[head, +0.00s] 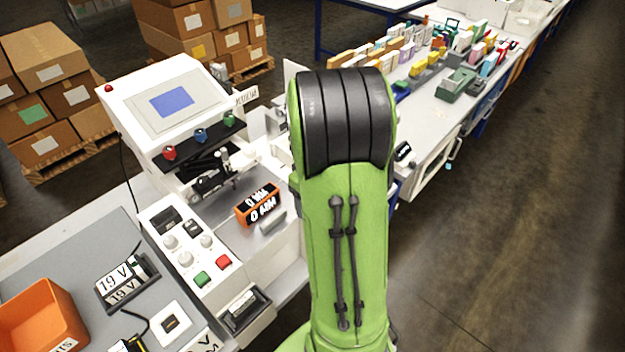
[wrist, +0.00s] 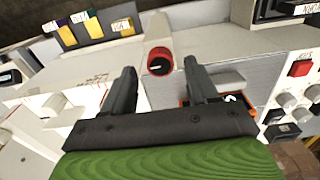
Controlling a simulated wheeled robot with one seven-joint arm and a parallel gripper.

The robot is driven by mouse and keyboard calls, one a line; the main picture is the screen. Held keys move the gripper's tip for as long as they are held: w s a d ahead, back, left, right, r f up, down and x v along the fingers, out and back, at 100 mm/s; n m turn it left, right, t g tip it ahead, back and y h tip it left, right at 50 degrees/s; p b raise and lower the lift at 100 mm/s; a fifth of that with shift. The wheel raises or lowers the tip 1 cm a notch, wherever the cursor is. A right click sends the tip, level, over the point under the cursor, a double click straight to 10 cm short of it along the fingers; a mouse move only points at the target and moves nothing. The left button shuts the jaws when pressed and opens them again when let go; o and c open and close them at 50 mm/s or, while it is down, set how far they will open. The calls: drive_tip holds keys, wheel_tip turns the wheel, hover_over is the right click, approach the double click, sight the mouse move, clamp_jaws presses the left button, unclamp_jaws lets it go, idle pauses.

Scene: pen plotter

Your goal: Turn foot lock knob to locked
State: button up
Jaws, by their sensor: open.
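A round knob with a red rim and a black face with a pale mark (wrist: 159,62) shows in the wrist view, on the light panel of the plotter. It looks like the foot lock knob, but I cannot read a label on it. My gripper (wrist: 160,78) is open and empty, with one finger on each side of the knob in the picture. The fingertips seem apart from it; the exact gap is unclear. In the head view my green arm hides the gripper and the knob.
The white plotter with a blue screen (head: 172,101) stands left of my arm. An orange "0 MM" display (head: 258,205) and a button panel (head: 190,250) sit below it. The wrist view shows a red button (wrist: 299,68) at right. An orange bin (head: 38,318) stands front left.

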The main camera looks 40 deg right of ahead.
wheel_tip(320, 180, up, 14)
drive_tip(key=p, duration=0.2)
drive_tip(key=shift+f, duration=0.2)
drive_tip(key=shift+a, duration=0.1)
drive_tip(key=s+a+r+t, duration=0.1)
drive_tip(key=s+a+t, duration=0.1)
drive_tip(key=a, duration=0.4)
drive_tip(key=s+a+t, duration=0.1)
drive_tip(key=s+a, duration=0.4)
drive_tip(key=a, duration=0.2)
drive_tip(key=s+a+r+t, duration=0.1)
drive_tip(key=s+a+t, duration=0.1)
drive_tip(key=a, duration=0.5)
drive_tip(key=shift+s+r+t, duration=0.3)
drive_tip(key=shift+s, duration=0.55)
